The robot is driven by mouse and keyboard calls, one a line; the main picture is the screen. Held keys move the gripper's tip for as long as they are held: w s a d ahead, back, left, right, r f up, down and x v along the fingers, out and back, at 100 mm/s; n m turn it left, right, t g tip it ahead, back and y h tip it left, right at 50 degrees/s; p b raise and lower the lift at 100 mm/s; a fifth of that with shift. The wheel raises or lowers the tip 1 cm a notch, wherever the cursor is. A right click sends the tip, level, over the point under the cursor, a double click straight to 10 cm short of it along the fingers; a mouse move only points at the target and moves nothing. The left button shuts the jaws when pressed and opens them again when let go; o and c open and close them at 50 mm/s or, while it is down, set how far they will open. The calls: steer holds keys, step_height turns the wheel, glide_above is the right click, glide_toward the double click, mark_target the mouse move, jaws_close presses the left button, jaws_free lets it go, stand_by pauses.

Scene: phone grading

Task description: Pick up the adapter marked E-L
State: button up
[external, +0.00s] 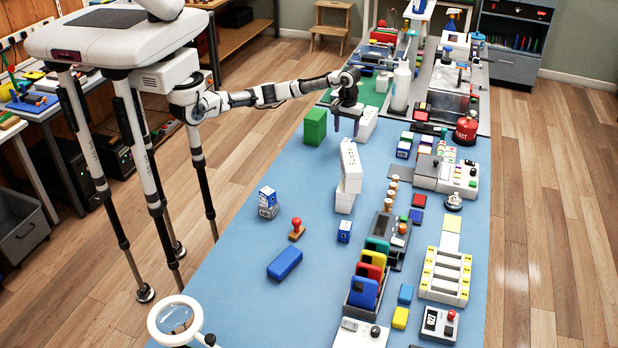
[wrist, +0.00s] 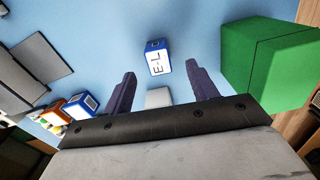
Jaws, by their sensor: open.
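The adapter marked E-L (wrist: 157,62) is a small blue block with a white label, lying on the blue mat (wrist: 110,30) in the wrist view. It appears ahead of my gripper (wrist: 160,72), between the two dark fingertips in the picture. The fingers are apart with nothing held. In the external view my gripper (external: 346,128) hangs low over the far part of the table, fingers downward. I cannot pick out the E-L adapter for certain there. A whitish block (wrist: 158,97) shows between the fingers, nearer than the adapter.
A green box (external: 315,127) stands left of my gripper; it also shows at the right of the wrist view (wrist: 262,62). White boxes (external: 349,168) stand nearby. Another blue block (wrist: 82,103) and an orange one (wrist: 52,112) lie left in the wrist view.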

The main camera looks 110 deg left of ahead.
mark_target(347, 140)
steer(key=shift+w+a+f+p, duration=0.1)
steer(key=shift+f+p, duration=0.3)
steer(key=shift+f, duration=1.4)
steer(key=shift+w+a+f+p, duration=0.1)
steer(key=shift+f+p, duration=0.3)
steer(key=shift+f, duration=1.4)
steer(key=c, duration=1.1)
steer(key=shift+o, duration=0.2)
steer(key=shift+r, duration=0.1)
